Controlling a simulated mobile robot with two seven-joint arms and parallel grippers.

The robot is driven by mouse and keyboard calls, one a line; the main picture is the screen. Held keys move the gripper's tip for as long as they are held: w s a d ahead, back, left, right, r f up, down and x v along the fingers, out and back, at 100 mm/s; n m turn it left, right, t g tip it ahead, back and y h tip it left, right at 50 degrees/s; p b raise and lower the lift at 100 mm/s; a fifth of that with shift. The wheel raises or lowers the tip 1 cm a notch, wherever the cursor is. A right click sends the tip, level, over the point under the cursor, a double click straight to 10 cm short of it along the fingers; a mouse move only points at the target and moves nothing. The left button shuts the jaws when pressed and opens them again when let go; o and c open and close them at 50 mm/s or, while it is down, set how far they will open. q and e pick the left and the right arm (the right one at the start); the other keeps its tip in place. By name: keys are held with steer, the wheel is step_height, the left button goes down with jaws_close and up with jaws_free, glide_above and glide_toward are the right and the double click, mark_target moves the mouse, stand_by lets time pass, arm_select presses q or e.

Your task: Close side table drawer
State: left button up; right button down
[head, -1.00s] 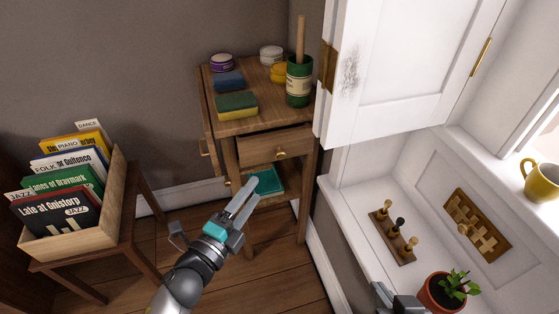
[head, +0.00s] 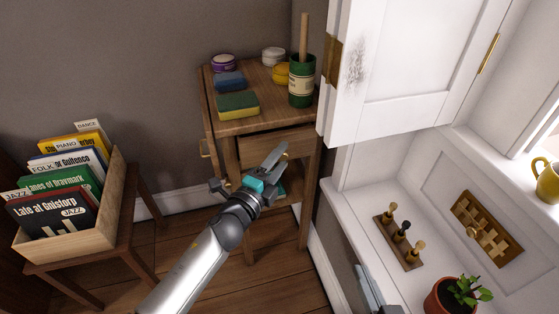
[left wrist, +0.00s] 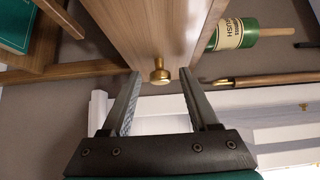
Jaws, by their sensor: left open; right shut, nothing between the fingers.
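The wooden side table (head: 240,121) stands in the corner. Its drawer front (head: 300,143) is below the top and partly hidden behind my left gripper; how far the drawer stands out is hard to tell. My left gripper (head: 277,158) is open in front of it. In the left wrist view the drawer front (left wrist: 140,30) has a brass knob (left wrist: 160,73), which lies between the open fingers (left wrist: 160,76), apart from both. The knob is hidden in the head view. My right gripper (head: 368,288) shows partly at the bottom edge, shut and empty.
On the tabletop are a green brush can (head: 301,85), a sponge (head: 237,106), a blue block (head: 230,81) and several small tins. A white cabinet door (head: 415,70) hangs open close on the right. A record crate (head: 75,240) stands on a stool at left.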

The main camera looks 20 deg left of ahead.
arm_select(q)
steer(key=shift+c, duration=0.3)
jaws_close()
stand_by(1.1)
